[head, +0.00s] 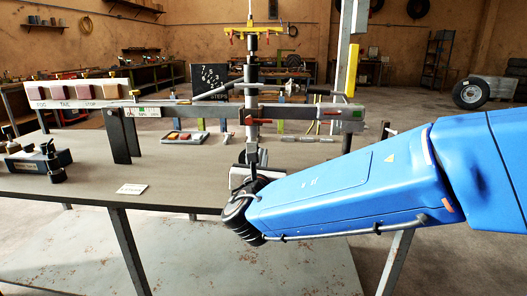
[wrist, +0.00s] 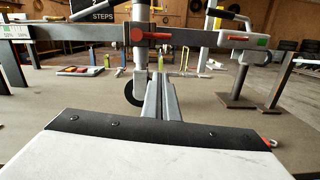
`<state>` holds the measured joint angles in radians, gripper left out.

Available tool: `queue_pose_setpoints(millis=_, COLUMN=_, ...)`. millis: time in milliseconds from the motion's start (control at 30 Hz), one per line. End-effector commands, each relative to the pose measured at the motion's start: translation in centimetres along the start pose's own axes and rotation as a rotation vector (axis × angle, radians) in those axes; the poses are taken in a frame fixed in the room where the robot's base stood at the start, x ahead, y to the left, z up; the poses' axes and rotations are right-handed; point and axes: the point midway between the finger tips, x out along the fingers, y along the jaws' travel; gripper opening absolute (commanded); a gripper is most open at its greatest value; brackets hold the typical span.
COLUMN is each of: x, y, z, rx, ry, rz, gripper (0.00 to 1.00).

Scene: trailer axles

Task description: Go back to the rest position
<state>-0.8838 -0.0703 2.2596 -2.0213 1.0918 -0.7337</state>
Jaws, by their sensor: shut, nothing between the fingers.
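My gripper (wrist: 161,80) shows in the wrist view with its two grey fingers side by side, shut, with nothing between them. It points across the bench (head: 95,190) toward the trailer drawbar and its upright jockey post with a small wheel (wrist: 134,92). In the head view my blue arm reaches in from the right, and my gripper (head: 260,160) is mostly hidden behind the black wrist, in front of the post (head: 252,95). In that view I cannot tell whether the fingers touch the post.
A grey drawbar (head: 190,111) crosses above the bench. A lamp board (head: 80,91) stands left, with a clamp-like device (head: 40,160) and a white card (head: 132,189) on the bench. A tray of coloured pieces (head: 185,137) lies behind. Open floor shows at right.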

Motion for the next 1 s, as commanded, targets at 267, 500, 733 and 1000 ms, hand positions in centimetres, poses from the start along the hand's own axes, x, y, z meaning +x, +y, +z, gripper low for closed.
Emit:
queue_pose_setpoints(millis=267, x=-0.7, y=-2.6, z=0.0, rx=0.049, ry=0.022, rz=-0.055, gripper=0.0)
queue_pose_setpoints(millis=500, x=-1.2, y=-15.6, z=-1.0, rx=0.343, ry=0.125, rz=-0.352, gripper=0.0)
queue_pose_setpoints(millis=733, x=-6.1, y=-28.1, z=-3.8, rx=0.744, ry=0.194, rz=-0.705, gripper=0.0)
queue_pose_setpoints(millis=1000, x=-14.8, y=-36.5, z=-7.8, rx=1.259, ry=0.195, rz=-1.093, gripper=0.0)
